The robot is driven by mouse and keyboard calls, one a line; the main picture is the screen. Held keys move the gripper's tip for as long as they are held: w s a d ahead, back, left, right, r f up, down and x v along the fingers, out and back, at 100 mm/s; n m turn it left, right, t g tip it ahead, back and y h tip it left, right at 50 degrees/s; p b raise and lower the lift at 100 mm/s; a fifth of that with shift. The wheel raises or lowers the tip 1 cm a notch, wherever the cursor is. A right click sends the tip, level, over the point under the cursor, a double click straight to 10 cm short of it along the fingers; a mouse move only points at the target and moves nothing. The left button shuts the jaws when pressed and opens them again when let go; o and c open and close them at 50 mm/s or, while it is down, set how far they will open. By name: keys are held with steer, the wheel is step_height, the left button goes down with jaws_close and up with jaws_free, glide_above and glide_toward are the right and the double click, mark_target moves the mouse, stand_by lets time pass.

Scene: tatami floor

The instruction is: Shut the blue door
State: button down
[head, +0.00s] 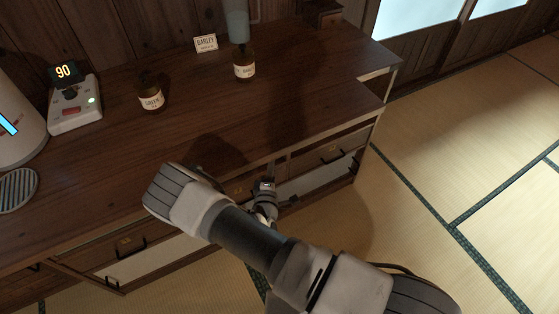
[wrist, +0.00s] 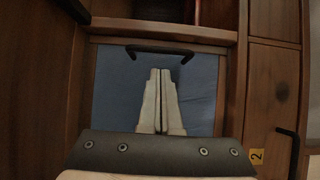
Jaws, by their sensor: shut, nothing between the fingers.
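The blue door (wrist: 203,95) shows in the wrist view as a blue panel in a brown wooden frame. A black bar handle (wrist: 160,50) runs across its upper edge. My gripper (wrist: 161,72) is shut and empty, with its fingers over the blue panel and their tips just below the handle in the picture. I cannot tell whether the fingertips touch the door, or how far it stands open. In the head view my arm reaches down to the cabinet front and I cannot make out the blue door there.
The wooden counter (head: 300,100) holds an amber jar (head: 151,96), another jar (head: 244,66), a label card (head: 206,43) and a scale (head: 75,110). Drawers with black handles line the cabinet front. Beside the blue door is a tag marked 2 (wrist: 257,156). Tatami floor (head: 460,130) is clear at right.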

steer(key=s+a+p, duration=0.1)
steer(key=s, duration=1)
steer(key=shift+a, duration=0.25)
steer(key=shift+s, duration=0.1)
